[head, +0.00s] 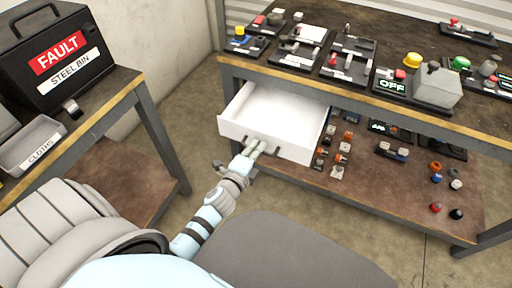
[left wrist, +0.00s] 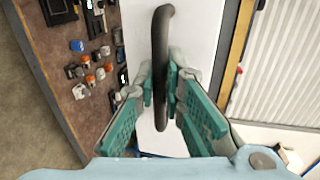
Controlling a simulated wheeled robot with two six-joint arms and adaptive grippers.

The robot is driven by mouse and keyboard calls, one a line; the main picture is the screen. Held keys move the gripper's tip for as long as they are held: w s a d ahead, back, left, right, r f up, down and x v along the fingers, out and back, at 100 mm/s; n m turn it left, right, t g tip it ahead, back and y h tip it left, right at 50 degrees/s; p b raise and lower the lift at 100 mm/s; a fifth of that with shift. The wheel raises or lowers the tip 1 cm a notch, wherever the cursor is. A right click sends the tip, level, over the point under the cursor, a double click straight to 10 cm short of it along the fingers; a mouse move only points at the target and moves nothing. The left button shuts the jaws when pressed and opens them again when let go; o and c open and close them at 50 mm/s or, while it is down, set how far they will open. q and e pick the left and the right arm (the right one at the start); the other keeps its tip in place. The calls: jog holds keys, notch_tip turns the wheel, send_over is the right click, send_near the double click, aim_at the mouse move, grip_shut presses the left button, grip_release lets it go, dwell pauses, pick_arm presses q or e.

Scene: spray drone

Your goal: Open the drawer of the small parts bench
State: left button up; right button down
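The white drawer (head: 290,105) of the small parts bench (head: 330,78) stands pulled out below the bench top, and its empty inside shows. My left gripper (head: 254,146) is at the drawer's front, at the dark handle. In the left wrist view the dark curved handle (left wrist: 160,50) runs between the green finger pads of my left gripper (left wrist: 160,88). The pads are close on both sides of the handle and look shut on it. The white drawer front (left wrist: 200,30) is behind the handle. My right gripper is not in view.
A lower shelf (head: 390,190) carries several small parts. At left a table has a black fault bin (head: 55,60) and a cloths tray (head: 35,145). Open floor lies between them.

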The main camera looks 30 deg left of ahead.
pick_arm(q)
jog(key=shift+o, duration=0.4)
jog(key=v, duration=1.2)
